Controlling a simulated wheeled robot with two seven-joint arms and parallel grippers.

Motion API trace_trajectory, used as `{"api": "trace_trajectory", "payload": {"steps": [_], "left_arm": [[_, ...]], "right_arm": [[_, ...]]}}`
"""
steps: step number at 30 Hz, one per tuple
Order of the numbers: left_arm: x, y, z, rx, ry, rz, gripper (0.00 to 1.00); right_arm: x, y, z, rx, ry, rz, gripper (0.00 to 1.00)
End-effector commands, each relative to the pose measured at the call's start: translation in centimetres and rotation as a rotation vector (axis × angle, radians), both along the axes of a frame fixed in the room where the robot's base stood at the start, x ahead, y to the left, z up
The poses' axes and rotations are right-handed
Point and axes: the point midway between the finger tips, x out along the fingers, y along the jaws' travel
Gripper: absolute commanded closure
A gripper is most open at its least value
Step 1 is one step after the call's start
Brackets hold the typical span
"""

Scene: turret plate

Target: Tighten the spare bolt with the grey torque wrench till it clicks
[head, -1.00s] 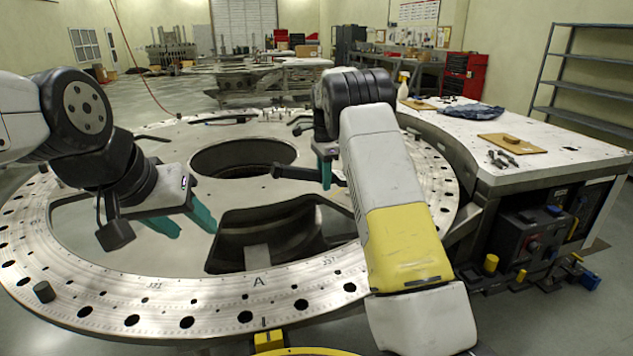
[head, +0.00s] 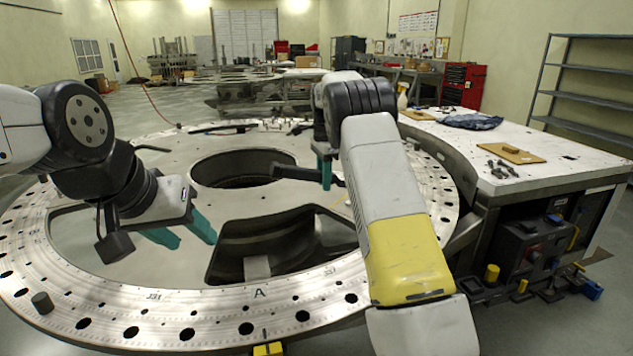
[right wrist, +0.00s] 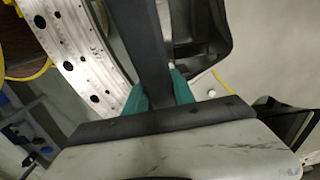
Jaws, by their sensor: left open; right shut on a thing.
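My right gripper (head: 326,172) is above the turret plate, shut on a long dark grey bar that looks like the torque wrench (head: 293,173). In the right wrist view the wrench (right wrist: 148,55) runs between the teal fingers (right wrist: 162,95) and away from the camera; its far end is out of sight. My left gripper (head: 180,232) is open and empty over the left part of the plate (head: 95,235).
The plate has a round opening (head: 215,172) and a large dark recess (head: 275,232). A curved workbench (head: 545,180) on the right holds a cloth (head: 472,121), a brown board (head: 512,152) and small dark parts. A thin yellow line (right wrist: 220,80) shows near the gripper.

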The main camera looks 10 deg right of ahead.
Motion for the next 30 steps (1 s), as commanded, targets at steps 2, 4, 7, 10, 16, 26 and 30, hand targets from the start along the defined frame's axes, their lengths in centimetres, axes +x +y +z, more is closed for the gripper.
{"api": "trace_trajectory", "payload": {"steps": [2,4,7,10,16,26,30], "left_arm": [[0.0,0.0,0.0,0.000,0.000,0.000,0.51],[0.0,0.0,0.0,0.000,0.000,0.000,0.51],[0.0,0.0,0.0,0.000,0.000,0.000,0.51],[0.0,0.0,0.0,0.000,0.000,0.000,0.51],[0.0,0.0,0.0,0.000,0.000,0.000,0.51],[0.0,0.0,0.0,0.000,0.000,0.000,0.51],[0.0,0.0,0.0,0.000,0.000,0.000,0.51]], "right_arm": [[0.1,0.0,0.2,0.000,-0.005,0.000,1.00],[0.1,0.0,0.2,0.000,-0.005,0.000,1.00],[0.1,0.0,0.4,0.000,-0.005,0.000,1.00],[0.1,0.0,1.0,0.000,-0.007,0.000,1.00],[0.1,0.0,3.1,0.000,-0.008,0.000,1.00],[0.1,0.0,3.7,0.000,-0.004,0.000,1.00],[0.1,0.0,3.7,0.000,-0.004,0.000,1.00]]}}
